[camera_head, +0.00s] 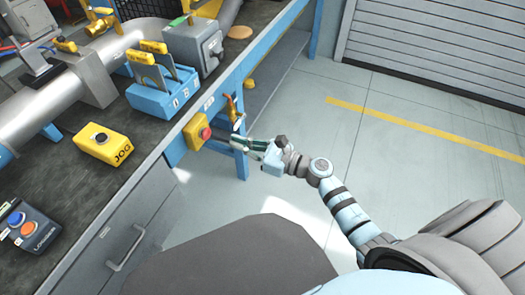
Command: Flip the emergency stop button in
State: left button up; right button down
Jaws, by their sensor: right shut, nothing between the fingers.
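The emergency stop button (206,133) is a red knob on a yellow box (192,132). The box is fixed at the front edge of the bench, beside a blue leg. My right gripper (222,138) is shut and empty, reaching in from the right. Its fingertips are just right of the red knob. I cannot tell whether they touch it. My left gripper is out of view.
The dark bench (60,180) holds a yellow JOG box (103,145), a blue switch block (163,92), a grey box (192,45) and a LOWER/RAISE control box (30,228). A small orange-handled valve (233,108) is close above my right gripper. The floor at right is clear.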

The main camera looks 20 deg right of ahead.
jog(key=v, duration=0.7)
jog(key=shift+w, duration=0.15)
